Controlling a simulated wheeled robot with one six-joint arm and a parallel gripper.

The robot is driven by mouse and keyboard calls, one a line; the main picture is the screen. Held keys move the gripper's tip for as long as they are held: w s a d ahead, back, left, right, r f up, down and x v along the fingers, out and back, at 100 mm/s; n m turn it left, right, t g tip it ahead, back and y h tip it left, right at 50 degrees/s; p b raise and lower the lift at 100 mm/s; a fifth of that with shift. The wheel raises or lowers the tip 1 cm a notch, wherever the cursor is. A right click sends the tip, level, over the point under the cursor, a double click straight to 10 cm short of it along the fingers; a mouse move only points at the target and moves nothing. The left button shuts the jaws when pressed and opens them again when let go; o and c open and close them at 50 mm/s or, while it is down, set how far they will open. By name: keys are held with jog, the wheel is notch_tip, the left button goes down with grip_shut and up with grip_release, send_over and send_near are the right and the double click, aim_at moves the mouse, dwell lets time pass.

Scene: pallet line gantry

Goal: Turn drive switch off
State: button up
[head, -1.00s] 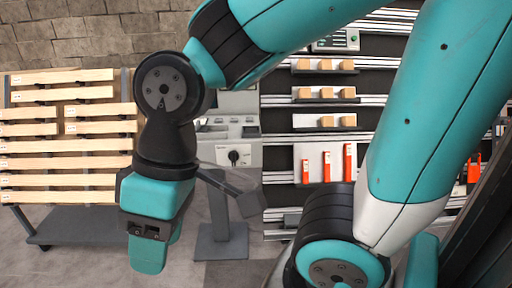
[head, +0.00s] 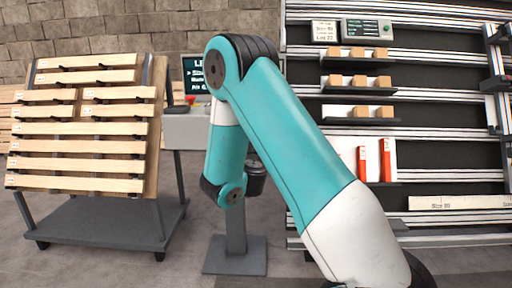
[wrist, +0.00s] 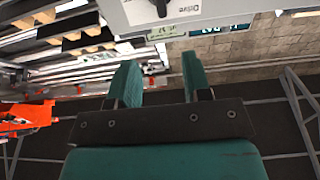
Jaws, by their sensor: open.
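The drive switch (wrist: 160,6) is a black rotary knob on a light grey panel (wrist: 198,12) beside the word "Drive". It sits at the top edge of the wrist view and is partly cut off, so I cannot tell its setting. My gripper (wrist: 160,80) is open and empty, its two teal fingers apart. The fingertips are below the panel in the wrist view, with a gap to the knob. In the head view my arm hides the knob and my gripper; part of the grey console (head: 183,132) shows left of the arm.
A screen (head: 196,74) and a red button (head: 191,99) are on the console, which stands on a grey pedestal (head: 236,255). A slatted wooden rack (head: 85,128) on a cart is left. Shelves with wooden blocks (head: 358,81) and orange parts (head: 387,160) are right.

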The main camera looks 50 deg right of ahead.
jog(key=p+x, duration=0.6)
jog(key=x, duration=1.1)
jog(key=shift+w, duration=0.2)
jog(key=shift+c, duration=0.3)
grip_shut()
